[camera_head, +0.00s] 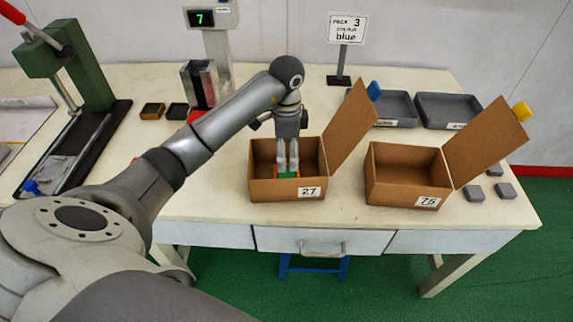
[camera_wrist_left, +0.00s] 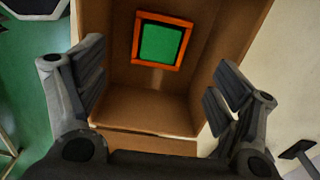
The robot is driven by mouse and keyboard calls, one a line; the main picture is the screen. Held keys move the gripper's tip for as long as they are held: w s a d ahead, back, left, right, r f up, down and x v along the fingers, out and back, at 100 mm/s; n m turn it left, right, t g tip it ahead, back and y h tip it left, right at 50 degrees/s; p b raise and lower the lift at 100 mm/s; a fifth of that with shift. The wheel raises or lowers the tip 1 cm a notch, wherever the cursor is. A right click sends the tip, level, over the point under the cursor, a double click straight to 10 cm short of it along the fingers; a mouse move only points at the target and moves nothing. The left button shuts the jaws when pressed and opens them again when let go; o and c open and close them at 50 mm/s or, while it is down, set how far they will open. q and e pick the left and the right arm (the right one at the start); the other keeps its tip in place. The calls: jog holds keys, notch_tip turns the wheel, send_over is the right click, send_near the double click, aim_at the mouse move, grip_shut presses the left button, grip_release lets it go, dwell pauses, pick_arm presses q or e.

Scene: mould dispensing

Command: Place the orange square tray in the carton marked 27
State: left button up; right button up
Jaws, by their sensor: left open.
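The orange square tray (camera_wrist_left: 156,66) lies inside the carton marked 27 (camera_head: 312,192), with a green square filling in it. In the head view the filling shows as a green patch low in the carton, partly hidden by my fingers and the carton's front wall. My left gripper (camera_head: 287,168) points down into this carton from above. In the left wrist view its fingers (camera_wrist_left: 160,95) are spread wide, with nothing between them, and the tray shows beyond them, apart from both. My right gripper is out of view.
The carton marked 75 (camera_head: 405,191) stands open to the right. Both lids are raised at the right. Grey trays (camera_head: 450,112) lie behind, and small grey blocks (camera_head: 474,193) at the right. A sign (camera_head: 347,29) reads 3, blue. A green press (camera_head: 75,65) stands left.

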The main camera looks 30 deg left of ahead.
pick_arm(q)
jog(key=shift+r, duration=2.2)
